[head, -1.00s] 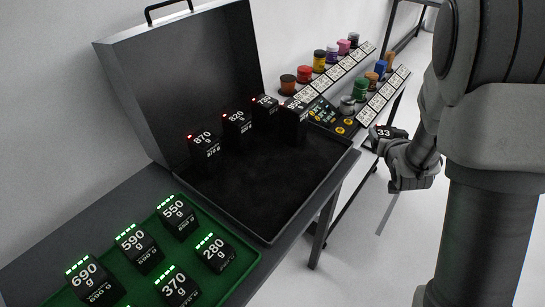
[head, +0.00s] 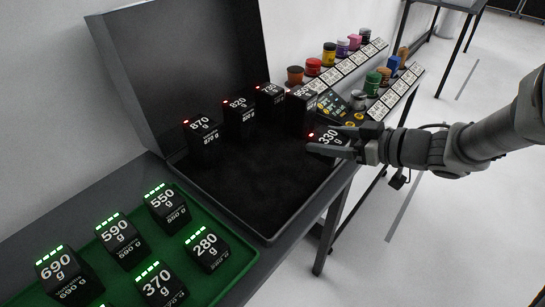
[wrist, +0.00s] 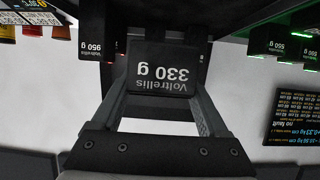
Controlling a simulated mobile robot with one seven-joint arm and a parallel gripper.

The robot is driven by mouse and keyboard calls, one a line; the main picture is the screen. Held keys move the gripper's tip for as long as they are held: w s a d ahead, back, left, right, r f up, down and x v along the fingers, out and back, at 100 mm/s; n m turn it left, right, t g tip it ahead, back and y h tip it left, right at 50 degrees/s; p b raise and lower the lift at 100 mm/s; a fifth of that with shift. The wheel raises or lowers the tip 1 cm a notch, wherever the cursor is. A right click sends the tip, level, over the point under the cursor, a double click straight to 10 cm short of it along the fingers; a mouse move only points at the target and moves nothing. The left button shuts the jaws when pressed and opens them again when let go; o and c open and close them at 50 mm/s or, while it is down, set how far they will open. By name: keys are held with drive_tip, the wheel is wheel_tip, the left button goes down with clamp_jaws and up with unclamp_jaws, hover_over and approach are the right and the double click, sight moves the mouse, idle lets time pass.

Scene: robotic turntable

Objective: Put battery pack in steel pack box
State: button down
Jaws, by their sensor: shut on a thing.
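My gripper (head: 345,143) is shut on a black battery pack (head: 325,149) marked 330 g with a red light. In the wrist view the held pack (wrist: 165,68) sits between both fingers, its label upside down. The open dark steel pack box (head: 262,222) stands on the bench with its lid raised at the back. The held pack is at the box's right end, over or just inside the rim; its underside is hidden. Several packs with red lights stand in a row inside, including the 870 g pack (head: 202,145) and the 820 g pack (head: 239,117).
A green tray (head: 225,283) at the left front holds several packs with green lights, such as the 280 g pack (head: 207,250). Racks with coloured jars (head: 330,54) and label cards stand behind at right. The front of the box floor is clear.

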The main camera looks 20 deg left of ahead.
drive_tip(key=b+x, duration=0.1)
drive_tip(key=x, duration=0.3)
drive_tip(key=d+f+b+x, duration=0.1)
drive_tip(key=x, duration=0.3)
drive_tip(key=w+f+b+x, duration=0.1)
drive_tip(key=b+x, duration=0.1)
drive_tip(key=x, duration=0.3)
drive_tip(key=shift+w+d+f, duration=0.15)
drive_tip(key=shift+f, duration=0.05)
drive_tip(key=shift+f+b, duration=0.9)
drive_tip(key=shift+f, duration=0.95)
drive_tip(key=shift+f, duration=0.15)
unclamp_jaws()
drive_tip(key=shift+d, duration=0.15)
drive_tip(key=p+v, duration=0.3)
drive_tip(key=v, duration=0.9)
drive_tip(key=shift+w+r, duration=0.15)
drive_tip(key=shift+r, duration=0.1)
